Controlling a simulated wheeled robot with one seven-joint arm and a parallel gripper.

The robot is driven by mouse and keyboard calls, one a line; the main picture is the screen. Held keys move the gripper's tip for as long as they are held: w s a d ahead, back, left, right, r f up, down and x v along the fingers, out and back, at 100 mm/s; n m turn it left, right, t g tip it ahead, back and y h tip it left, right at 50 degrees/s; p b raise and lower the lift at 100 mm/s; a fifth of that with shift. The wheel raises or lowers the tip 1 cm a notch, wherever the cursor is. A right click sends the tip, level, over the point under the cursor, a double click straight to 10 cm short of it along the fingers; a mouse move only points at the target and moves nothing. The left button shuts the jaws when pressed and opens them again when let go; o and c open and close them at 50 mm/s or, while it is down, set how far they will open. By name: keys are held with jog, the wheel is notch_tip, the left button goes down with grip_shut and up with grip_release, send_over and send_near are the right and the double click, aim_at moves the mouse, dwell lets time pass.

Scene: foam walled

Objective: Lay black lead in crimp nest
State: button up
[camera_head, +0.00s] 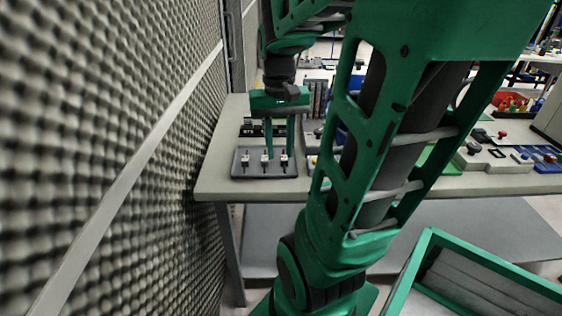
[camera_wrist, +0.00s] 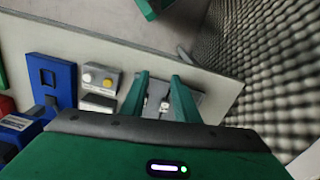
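A dark grey tray (camera_head: 250,173) lies at the left front of the table and bears three small white fixtures, the left one (camera_head: 244,159), the middle one (camera_head: 266,159) and the right one (camera_head: 284,161). I cannot tell which of them is the crimp nest. My gripper (camera_head: 279,153) points down over the tray, its fingertips near the middle and right fixtures. In the wrist view the two green fingers (camera_wrist: 160,76) stand apart, with grey tray and white fixture parts (camera_wrist: 165,105) showing between them. I see nothing held there. I cannot make out the black lead.
A textured foam wall (camera_head: 110,150) runs close along the table's left side. A black labelled item (camera_head: 251,130) stands behind the tray. In the wrist view a blue block (camera_wrist: 52,82) and a grey box with knobs (camera_wrist: 98,77) lie left of the fingers. A green-rimmed bin (camera_head: 415,262) stands below.

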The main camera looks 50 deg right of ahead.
jog(key=m, duration=0.2)
send_over(284, 159)
notch_tip(284, 159, down, 10)
jog(key=shift+w+f, duration=0.1)
jog(key=shift+f, duration=0.1)
grip_shut()
